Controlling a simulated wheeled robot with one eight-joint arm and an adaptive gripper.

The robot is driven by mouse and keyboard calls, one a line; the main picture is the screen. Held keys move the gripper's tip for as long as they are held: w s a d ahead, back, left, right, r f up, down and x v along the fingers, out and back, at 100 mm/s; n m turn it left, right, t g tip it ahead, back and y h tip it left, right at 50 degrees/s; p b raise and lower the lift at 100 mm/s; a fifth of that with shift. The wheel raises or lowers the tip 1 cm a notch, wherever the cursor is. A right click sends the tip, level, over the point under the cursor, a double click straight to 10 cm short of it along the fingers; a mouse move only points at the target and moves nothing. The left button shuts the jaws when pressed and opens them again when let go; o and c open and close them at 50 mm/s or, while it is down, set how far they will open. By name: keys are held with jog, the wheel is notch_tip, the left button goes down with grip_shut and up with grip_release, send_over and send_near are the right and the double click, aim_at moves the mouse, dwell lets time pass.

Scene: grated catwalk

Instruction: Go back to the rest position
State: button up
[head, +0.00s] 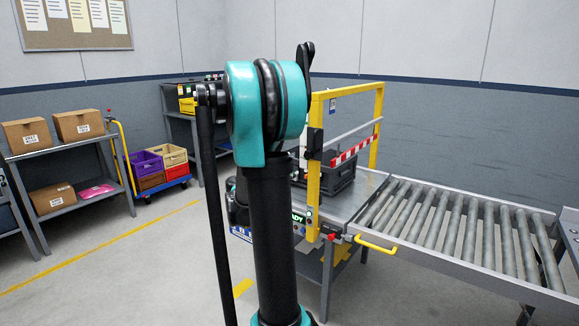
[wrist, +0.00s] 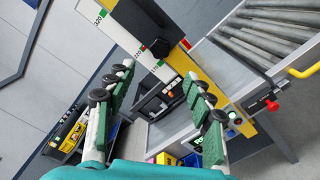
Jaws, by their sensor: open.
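My gripper (wrist: 157,76) shows in the wrist view with its two green-padded fingers spread wide apart. Nothing is held between them. Through the gap I see part of a dark crate (wrist: 150,106) beyond the fingers, and a yellow post. In the head view my teal and black arm stands upright in the middle of the picture. The fingers cannot be made out there.
A yellow gate frame (head: 316,150) stands close right of my arm on a grey bench, with a dark crate (head: 340,183) behind it. A roller conveyor (head: 460,225) runs right. Shelving with boxes (head: 80,124) and a blue cart (head: 160,187) stand left. Floor at left is clear.

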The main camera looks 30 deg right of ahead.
dwell(0.3)
jog(key=s+a+f+m+g+y, duration=0.1)
jog(key=s+a+f+m+y, duration=0.2)
jog(key=s+a+f+y, duration=0.2)
jog(key=s+a+f+m+g+y, duration=0.1)
jog(key=s+a+f+m+y, duration=0.3)
jog(key=s+a+f, duration=0.7)
jog(key=s+a+f+m+y, duration=0.3)
jog(key=s+a+f+y, duration=0.4)
jog(key=a, duration=0.9)
jog(key=shift+s+f+m+g+y, duration=0.3)
jog(key=shift+s+f+g, duration=0.1)
jog(key=shift+f, duration=0.2)
jog(key=shift+a, duration=0.1)
jog(key=shift+c, duration=0.4)
